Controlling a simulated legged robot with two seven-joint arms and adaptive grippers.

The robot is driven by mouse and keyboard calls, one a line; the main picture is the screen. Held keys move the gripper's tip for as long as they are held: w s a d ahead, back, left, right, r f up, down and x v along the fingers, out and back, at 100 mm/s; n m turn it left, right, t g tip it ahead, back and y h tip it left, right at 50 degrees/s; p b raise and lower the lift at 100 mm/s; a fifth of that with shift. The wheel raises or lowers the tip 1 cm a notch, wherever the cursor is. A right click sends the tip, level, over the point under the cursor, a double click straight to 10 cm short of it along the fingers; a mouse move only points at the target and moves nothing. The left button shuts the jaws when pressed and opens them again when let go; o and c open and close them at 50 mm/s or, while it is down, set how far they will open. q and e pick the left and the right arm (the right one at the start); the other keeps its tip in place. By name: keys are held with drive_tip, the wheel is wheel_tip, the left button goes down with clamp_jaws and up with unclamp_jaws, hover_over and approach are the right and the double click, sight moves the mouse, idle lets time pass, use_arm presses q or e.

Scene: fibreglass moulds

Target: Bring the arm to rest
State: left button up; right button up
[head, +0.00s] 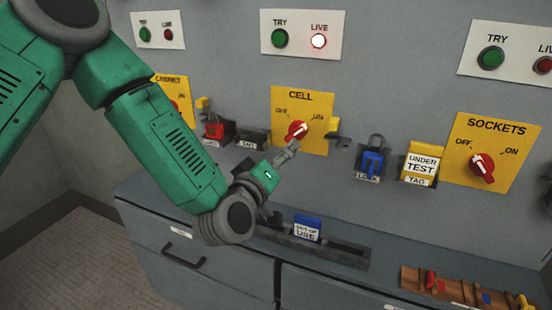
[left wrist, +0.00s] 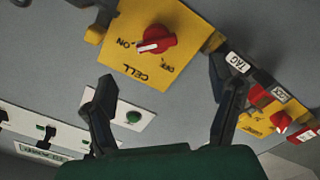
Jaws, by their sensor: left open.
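My left arm comes in from the left in the head view. Its gripper (head: 284,158) is just below and left of the red CELL knob (head: 298,129), apart from it as far as I can tell. In the left wrist view, seen upside down, the gripper (left wrist: 163,80) has its two dark fingers spread wide with nothing between them. The CELL knob (left wrist: 157,40) is on its yellow panel (left wrist: 183,25) beyond them, with its pointer toward ON. The LIVE lamp (head: 319,41) above is lit. My right gripper is not in view.
A red padlock (head: 213,131), a blue padlock (head: 373,163) and an UNDER TEST tag (head: 421,163) hang on the wall. The SOCKETS knob (head: 482,168) points toward OFF.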

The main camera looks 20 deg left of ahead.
use_arm(q)
drive_tip(key=shift+s, duration=0.4)
drive_tip(key=s+f+m+g+h, duration=0.1)
drive_tip(key=s+f+m+g, duration=0.3)
drive_tip(key=s+f, duration=0.6)
drive_tip(key=s+f+m+g+h, duration=0.15)
drive_tip(key=s+f+g, duration=0.45)
drive_tip(key=f, duration=0.8)
drive_tip(key=s+a+f+m+g+y, duration=0.1)
drive_tip(key=s+a+f+g, duration=0.2)
drive_tip(key=s, duration=0.6)
drive_tip(key=s+a+f+m+g+y, duration=0.2)
drive_tip(key=s+a+f+g, duration=0.2)
drive_tip(key=s, duration=0.6)
drive_tip(key=shift+a+f, duration=0.35)
drive_tip(key=shift+f, duration=0.3)
drive_tip(key=shift+s+m, duration=0.1)
drive_tip(key=shift+m, duration=0.15)
